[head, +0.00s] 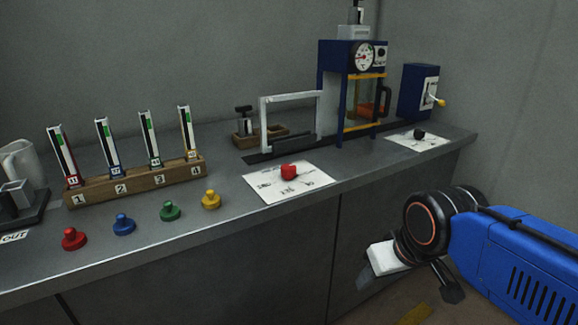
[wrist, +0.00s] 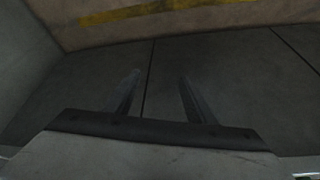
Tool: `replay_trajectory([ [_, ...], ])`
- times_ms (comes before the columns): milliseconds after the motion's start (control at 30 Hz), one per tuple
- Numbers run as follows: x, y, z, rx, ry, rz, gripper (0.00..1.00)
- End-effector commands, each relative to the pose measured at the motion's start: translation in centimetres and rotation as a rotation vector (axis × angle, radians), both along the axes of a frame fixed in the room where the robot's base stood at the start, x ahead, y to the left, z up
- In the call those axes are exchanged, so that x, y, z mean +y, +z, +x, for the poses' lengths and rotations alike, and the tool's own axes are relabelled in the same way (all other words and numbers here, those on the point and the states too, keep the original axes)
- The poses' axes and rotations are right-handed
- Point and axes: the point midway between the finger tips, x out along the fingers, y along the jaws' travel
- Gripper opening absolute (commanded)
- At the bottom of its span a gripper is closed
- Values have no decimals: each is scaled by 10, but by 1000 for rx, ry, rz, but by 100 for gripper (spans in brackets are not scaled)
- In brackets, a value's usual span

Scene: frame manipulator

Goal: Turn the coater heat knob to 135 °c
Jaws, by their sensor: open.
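A red knob (head: 289,171) sits on a white marked card (head: 262,182) near the front edge of the bench. Several dark labels are printed around it, too small to read surely. A black knob (head: 420,133) sits on a second white card (head: 402,139) further right. I cannot tell from lettering which one is the coater heat knob. My gripper shows in the wrist view (wrist: 159,76), with two fingers apart and nothing between them. In the head view my arm's end is in front of the bench, below its top and right of the red knob, touching neither knob.
A blue machine (head: 334,68) with a round gauge (head: 364,57) stands behind the knobs, beside a white frame (head: 263,125). A blue lever box (head: 414,90) is at right. Several coloured knobs and a wooden rack (head: 135,184) of gauges are at left. Bench front is clear.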

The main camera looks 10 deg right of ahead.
Motion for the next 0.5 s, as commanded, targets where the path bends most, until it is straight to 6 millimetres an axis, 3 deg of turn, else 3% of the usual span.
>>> replay_trajectory([
  [167,4,28,19,23,112,-42,50],
  [500,25,134,96,117,626,-205,50],
])
